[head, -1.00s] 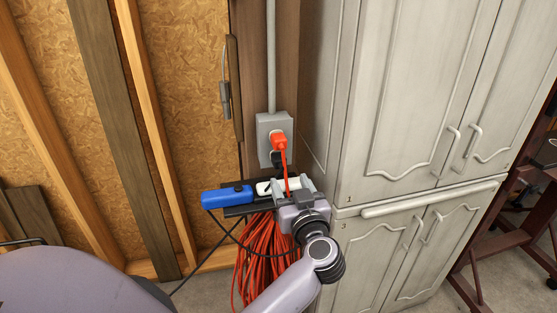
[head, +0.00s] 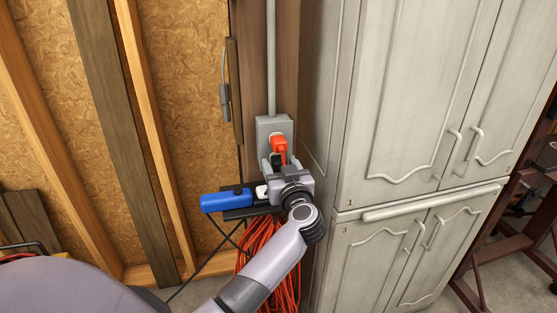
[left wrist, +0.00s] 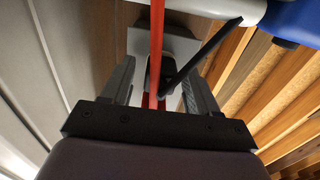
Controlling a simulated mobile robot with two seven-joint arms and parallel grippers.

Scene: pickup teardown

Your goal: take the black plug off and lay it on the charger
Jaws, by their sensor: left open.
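The black plug (head: 276,160) sits in the lower socket of the grey outlet box (head: 262,126), just below an orange plug (head: 279,145). My left gripper (head: 280,167) is open in front of the lower part of the box. In the left wrist view the black plug (left wrist: 166,72) shows between the open fingers (left wrist: 158,82); I cannot tell whether either finger touches it. A white block (head: 262,191), perhaps the charger, lies beside a blue device (head: 225,201) on a dark shelf, partly hidden by my gripper. My right gripper is not in view.
An orange cord (left wrist: 156,40) runs down between the fingers, and a black cord (left wrist: 208,48) slants from the plug. A coil of orange cable (head: 270,262) hangs below the shelf. Pale cabinets (head: 400,110) stand close on the right.

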